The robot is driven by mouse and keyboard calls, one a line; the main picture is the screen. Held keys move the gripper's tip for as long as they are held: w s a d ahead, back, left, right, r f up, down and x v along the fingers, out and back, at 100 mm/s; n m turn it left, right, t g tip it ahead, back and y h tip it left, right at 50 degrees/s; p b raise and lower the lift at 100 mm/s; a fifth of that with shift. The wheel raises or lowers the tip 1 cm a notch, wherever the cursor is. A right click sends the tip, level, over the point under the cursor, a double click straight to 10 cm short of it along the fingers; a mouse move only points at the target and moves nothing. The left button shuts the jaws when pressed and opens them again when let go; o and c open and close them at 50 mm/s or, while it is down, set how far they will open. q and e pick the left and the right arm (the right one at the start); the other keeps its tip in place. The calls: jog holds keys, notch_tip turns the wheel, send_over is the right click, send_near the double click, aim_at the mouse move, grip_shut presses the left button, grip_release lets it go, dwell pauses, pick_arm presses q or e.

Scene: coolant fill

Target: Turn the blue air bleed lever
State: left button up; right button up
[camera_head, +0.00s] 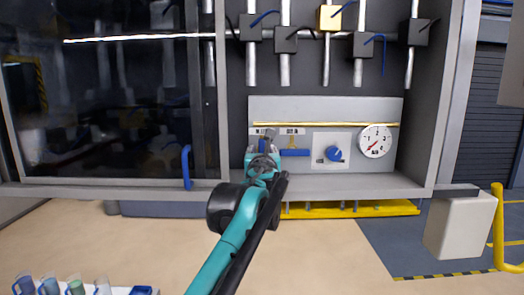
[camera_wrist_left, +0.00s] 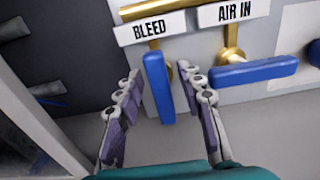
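The blue bleed lever (camera_wrist_left: 158,88) hangs nearly upright below the BLEED label (camera_wrist_left: 149,28) in the left wrist view. My left gripper (camera_wrist_left: 160,82) is open, with one finger on each side of this lever; a gap shows on both sides. In the head view my left gripper (camera_head: 263,148) is at the panel and hides most of that lever. A second blue lever (camera_wrist_left: 254,72), under the AIR IN label (camera_wrist_left: 228,11), lies roughly level to the right of the fingers; it also shows in the head view (camera_head: 295,153). My right gripper is not in view.
The panel (camera_head: 350,108) also carries a blue knob (camera_head: 334,154) and a round dial (camera_head: 375,141). Pipes with valves run above. A glass door with a blue handle (camera_head: 186,167) stands left. A yellow rack (camera_head: 350,210) sits below, and cups stand at bottom left.

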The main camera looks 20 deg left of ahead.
pick_arm(q)
jog(key=shift+s, duration=0.2)
jog(key=shift+s+d+r, duration=0.1)
jog(key=shift+c, duration=0.9)
grip_shut()
